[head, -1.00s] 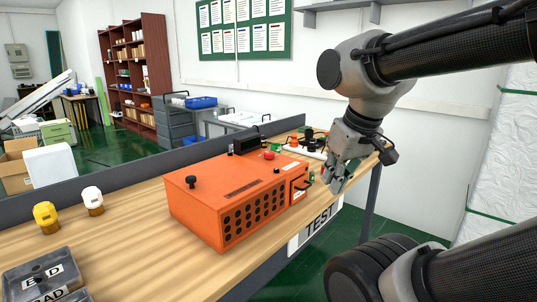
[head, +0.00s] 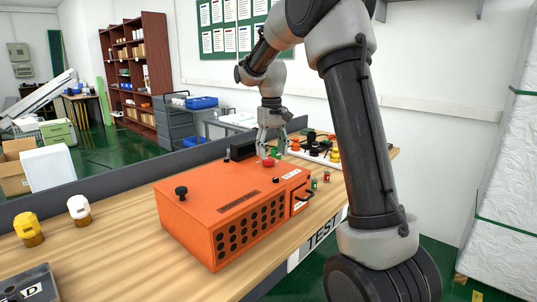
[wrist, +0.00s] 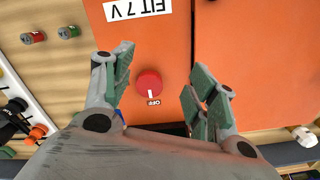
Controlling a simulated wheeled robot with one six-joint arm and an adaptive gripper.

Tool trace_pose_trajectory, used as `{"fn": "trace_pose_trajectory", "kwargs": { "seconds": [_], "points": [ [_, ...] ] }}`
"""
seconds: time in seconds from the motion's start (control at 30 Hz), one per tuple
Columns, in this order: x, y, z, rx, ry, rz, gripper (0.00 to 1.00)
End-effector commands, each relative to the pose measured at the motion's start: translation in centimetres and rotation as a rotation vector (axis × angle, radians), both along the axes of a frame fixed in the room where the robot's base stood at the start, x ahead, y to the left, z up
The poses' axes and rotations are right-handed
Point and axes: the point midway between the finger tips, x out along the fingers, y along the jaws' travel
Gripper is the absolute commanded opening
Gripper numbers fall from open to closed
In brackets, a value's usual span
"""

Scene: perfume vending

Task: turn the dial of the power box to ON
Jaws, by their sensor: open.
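The power box is orange (head: 215,205) and stands on the wooden workbench in the head view. Its red dial (head: 268,162) is on the top face towards the far end. In the wrist view the round red dial (wrist: 149,82) has a white mark pointing at the word OFF (wrist: 154,103). My gripper (head: 268,152) is over the dial, pointing down. In the wrist view my gripper (wrist: 155,88) is open, with one finger on each side of the dial and a gap on both sides. Whether the fingertips touch the box top is unclear.
A black block (head: 242,149) stands at the box's back edge. Small red and green parts (head: 320,181) lie right of the box. A white rack with several plugs (head: 318,152) is beyond. Yellow (head: 27,226) and white (head: 79,207) capped pieces stand at left.

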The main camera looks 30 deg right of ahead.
Motion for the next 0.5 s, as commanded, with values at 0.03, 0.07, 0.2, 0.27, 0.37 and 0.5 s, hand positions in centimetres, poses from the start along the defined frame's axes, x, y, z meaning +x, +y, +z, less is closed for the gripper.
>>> {"fn": "trace_pose_trajectory", "kwargs": {
  "seconds": [0.03, 0.07, 0.2, 0.27, 0.37, 0.5],
  "points": [
    [1.8, -0.1, 0.6, 0.0, -0.012, 0.002, 0.58],
    [2.5, -0.1, 1.4, -0.001, -0.024, 0.003, 0.58],
    [3.3, -0.1, 3.5, -0.001, -0.042, 0.009, 0.58],
    [2.9, -0.1, 2.9, -0.001, -0.027, 0.01, 0.58],
    [2.9, -0.1, 1.4, -0.001, -0.025, 0.011, 0.58],
    [2.9, -0.1, -1.1, -0.001, -0.026, 0.011, 0.58]
  ]
}}
